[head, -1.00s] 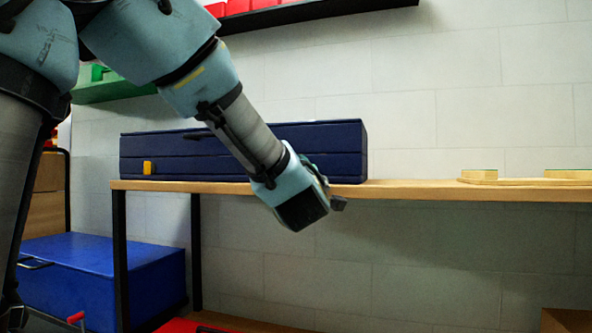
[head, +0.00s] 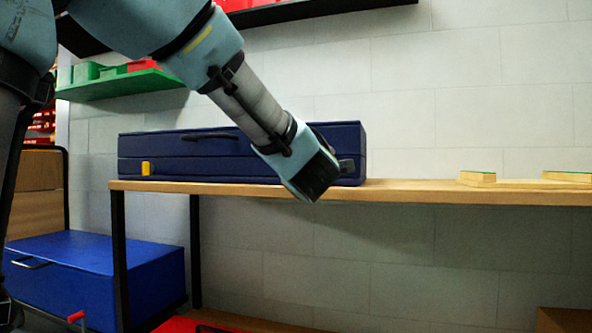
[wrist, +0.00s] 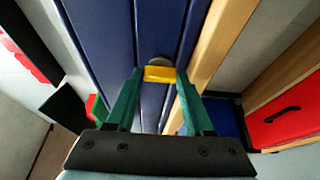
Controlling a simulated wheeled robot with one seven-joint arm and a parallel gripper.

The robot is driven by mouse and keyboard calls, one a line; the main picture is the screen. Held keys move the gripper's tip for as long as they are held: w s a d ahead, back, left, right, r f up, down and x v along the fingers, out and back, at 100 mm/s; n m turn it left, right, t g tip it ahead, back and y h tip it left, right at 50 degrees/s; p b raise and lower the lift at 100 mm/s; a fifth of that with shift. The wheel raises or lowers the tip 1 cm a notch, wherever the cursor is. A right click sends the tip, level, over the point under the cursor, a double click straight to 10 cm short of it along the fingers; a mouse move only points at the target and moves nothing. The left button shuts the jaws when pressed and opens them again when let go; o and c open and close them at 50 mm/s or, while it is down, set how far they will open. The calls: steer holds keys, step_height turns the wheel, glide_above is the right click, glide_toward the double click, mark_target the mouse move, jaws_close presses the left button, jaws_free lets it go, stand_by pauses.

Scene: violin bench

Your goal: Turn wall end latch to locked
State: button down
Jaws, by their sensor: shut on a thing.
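The long dark blue case (head: 240,145) lies closed on the wooden shelf, with a handle on its front. One yellow latch (head: 146,168) shows at the left of its front in the head view. My gripper (head: 346,166) is at the right part of the front, its fingers mostly hidden behind my wrist. In the wrist view my green fingers (wrist: 160,74) are shut on another yellow latch (wrist: 160,74), one on each side of it. This latch lies crosswise to the case's long seams, with a grey round part (wrist: 160,60) behind it.
The wooden shelf (head: 420,190) runs right, with small wooden blocks (head: 477,178) on it. A blue chest (head: 95,270) stands below at left. A green shelf with bins (head: 120,86) and a dark upper shelf (head: 320,10) hang above. The wall is behind.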

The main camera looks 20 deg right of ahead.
stand_by(0.3)
steer(key=shift+c, duration=1.4)
jaws_free()
steer(key=shift+f, duration=0.2)
